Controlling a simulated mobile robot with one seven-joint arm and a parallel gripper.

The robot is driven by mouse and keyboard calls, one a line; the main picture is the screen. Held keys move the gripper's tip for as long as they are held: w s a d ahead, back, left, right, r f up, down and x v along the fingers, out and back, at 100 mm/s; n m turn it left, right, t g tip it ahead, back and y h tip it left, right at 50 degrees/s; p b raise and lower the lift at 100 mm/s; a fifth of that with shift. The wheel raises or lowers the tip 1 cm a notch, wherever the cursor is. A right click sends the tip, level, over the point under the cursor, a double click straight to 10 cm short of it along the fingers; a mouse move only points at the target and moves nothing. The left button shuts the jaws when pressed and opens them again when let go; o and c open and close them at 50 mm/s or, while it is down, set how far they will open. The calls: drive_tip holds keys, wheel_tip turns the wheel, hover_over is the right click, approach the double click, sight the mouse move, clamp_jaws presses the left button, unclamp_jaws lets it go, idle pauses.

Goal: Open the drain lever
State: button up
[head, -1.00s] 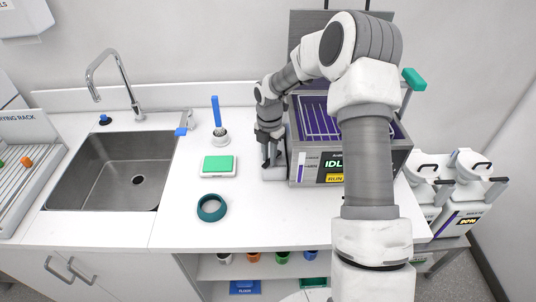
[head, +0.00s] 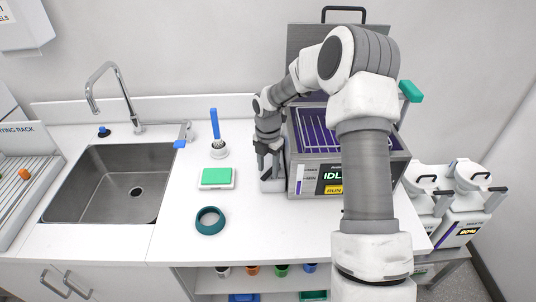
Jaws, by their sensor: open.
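I cannot tell for certain which part is the drain lever. A grey box-shaped bath (head: 350,187) with a lit front panel reading "IDL" and "RUN" stands on the counter, its lid raised. A green handle-like block (head: 411,91) sticks out at its upper right, partly behind my arm. A small pale unit (head: 272,178) stands against its left side. My gripper (head: 268,163) points down, open, above or in front of that unit; whether it touches cannot be told. A small blue-tipped grey fitting (head: 183,137) sits at the sink's right rear corner.
A sink (head: 136,192) with a tap (head: 113,95) is at left, beside a drying rack (head: 22,185). A green-topped scale (head: 216,178), a teal ring (head: 210,220) and a blue-handled brush (head: 215,128) stand mid-counter. The front counter is clear.

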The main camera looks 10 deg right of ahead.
sight(268, 174)
wheel_tip(268, 174, up, 17)
drive_tip(key=shift+b, duration=0.35)
drive_tip(key=shift+r, duration=0.15)
drive_tip(key=s+a+r+m+t+h, duration=0.1)
drive_tip(key=s+r+m, duration=0.45)
drive_tip(key=s, duration=0.25)
drive_tip(key=s+r+m+t, duration=0.2)
drive_tip(key=s+r+m, duration=0.3)
drive_tip(key=s+m, duration=0.25)
drive_tip(key=s+f+m+t+y, duration=0.1)
drive_tip(key=s+m+t, duration=0.1)
drive_tip(key=s+m, duration=1.1)
drive_tip(key=shift+s+f+t, duration=0.3)
drive_tip(key=shift+s, duration=0.95)
